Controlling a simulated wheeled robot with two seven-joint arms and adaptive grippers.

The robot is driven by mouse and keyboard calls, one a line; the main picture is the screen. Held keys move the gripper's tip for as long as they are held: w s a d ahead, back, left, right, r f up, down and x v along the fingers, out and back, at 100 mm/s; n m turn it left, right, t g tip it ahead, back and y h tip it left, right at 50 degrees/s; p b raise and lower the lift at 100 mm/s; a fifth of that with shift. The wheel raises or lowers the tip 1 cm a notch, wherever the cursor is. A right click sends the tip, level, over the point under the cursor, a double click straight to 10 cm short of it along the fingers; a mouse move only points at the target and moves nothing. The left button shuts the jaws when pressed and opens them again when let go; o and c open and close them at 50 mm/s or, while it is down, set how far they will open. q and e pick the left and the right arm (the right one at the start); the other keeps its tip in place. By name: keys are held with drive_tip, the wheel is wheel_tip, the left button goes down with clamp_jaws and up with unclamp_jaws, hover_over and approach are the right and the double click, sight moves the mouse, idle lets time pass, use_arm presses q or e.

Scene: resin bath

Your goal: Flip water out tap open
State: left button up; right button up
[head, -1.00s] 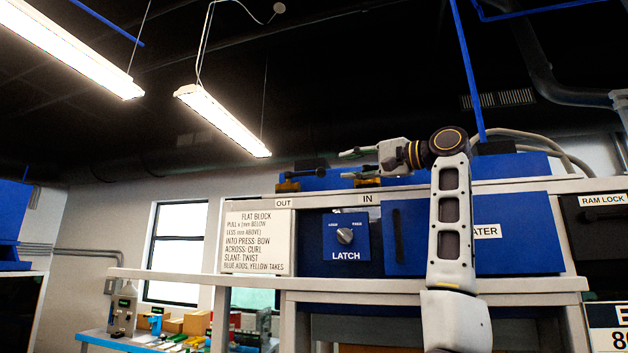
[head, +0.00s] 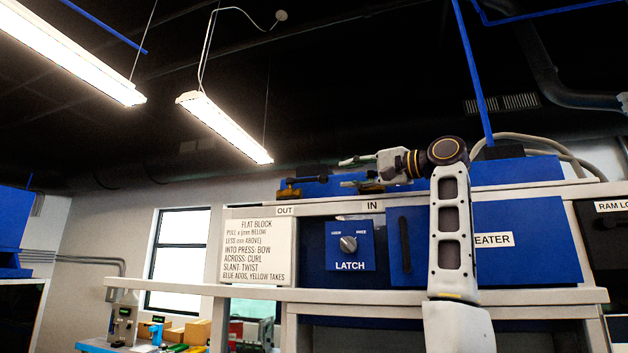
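The water out tap (head: 289,194) is a small brass-coloured valve with a dark lever. It sits on top of the bath's shelf, above the OUT label (head: 285,211), at the left end of a blue block. My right gripper (head: 345,174) reaches leftward over the shelf, to the right of this tap and above the IN label (head: 372,204). Its two fingers are apart, with nothing seen between them, and it appears clear of the out tap. The in tap is mostly hidden around the lower finger. My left gripper is not in view.
Below the shelf are a text sign (head: 257,250), a LATCH knob (head: 348,244) and a blue HEATER panel (head: 530,240). A grey rail (head: 250,293) runs across the front. A bench with small items stands at lower left, near a window (head: 178,258).

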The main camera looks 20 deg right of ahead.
sight(321, 177)
drive_tip(key=p+x, duration=0.4)
drive_tip(key=x, duration=0.6)
drive_tip(key=shift+w+a+r, duration=0.15)
drive_tip(key=shift+a, duration=0.05)
drive_tip(key=shift+p+x, duration=0.4)
drive_tip(key=shift+x, duration=0.7)
drive_tip(key=c, duration=0.7)
drive_tip(key=shift+w+a+f, duration=0.1)
drive_tip(key=shift+w+f, duration=0.1)
clamp_jaws()
